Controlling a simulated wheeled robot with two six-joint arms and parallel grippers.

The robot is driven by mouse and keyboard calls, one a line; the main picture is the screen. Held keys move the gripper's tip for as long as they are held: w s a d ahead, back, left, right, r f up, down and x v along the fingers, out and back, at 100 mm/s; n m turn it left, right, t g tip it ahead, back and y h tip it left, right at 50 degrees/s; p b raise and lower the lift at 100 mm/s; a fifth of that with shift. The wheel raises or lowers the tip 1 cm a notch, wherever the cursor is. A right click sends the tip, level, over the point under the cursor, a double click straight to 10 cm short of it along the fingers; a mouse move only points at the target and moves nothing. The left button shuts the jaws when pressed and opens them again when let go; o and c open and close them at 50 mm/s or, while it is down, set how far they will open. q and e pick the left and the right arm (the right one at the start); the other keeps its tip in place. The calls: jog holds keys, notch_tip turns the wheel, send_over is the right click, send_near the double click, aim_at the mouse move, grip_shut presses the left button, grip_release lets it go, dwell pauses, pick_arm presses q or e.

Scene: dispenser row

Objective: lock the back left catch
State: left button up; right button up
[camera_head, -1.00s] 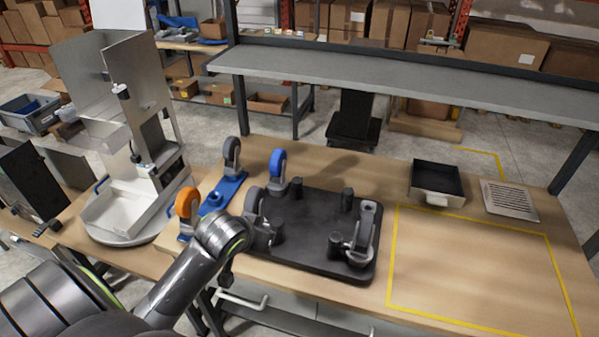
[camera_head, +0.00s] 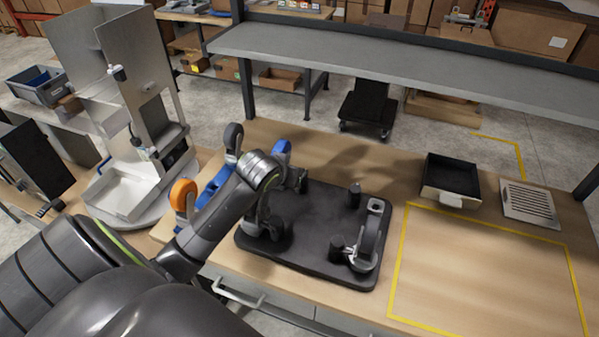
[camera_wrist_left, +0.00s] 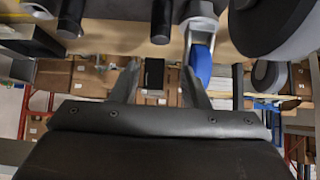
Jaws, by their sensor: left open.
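A black platform (camera_head: 315,262) lies on the wooden bench, with short upright posts and casters on it. A blue wheel (camera_head: 282,149) shows beyond my arm near the back left corner; a blue wheel also shows in the left wrist view (camera_wrist_left: 202,62). My left gripper (camera_wrist_left: 160,88) is open and empty, its fingers apart with the blue wheel just beyond one fingertip. In the head view my arm hides the fingers. I cannot make out the back left catch.
An orange wheel (camera_head: 183,194) and a grey wheel (camera_head: 233,138) stand by a blue holder at the left. A metal dispenser (camera_head: 135,110) stands further left. A black tray (camera_head: 452,178) and a vent grille (camera_head: 530,204) lie at right. The yellow-taped area is clear.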

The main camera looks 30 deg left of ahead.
pick_arm(q)
jog(key=p+x, duration=0.1)
jog(key=x, duration=0.9)
jog(key=shift+w+f, duration=0.2)
jog(key=shift+w+a+f, duration=0.15)
jog(key=shift+w+f, duration=0.3)
pick_arm(e)
jog(key=shift+w+a+r, duration=0.25)
jog(key=shift+w+r, duration=0.3)
jog(key=shift+r, duration=0.3)
pick_arm(q)
jog(key=c, duration=0.7)
jog(key=shift+p, duration=0.3)
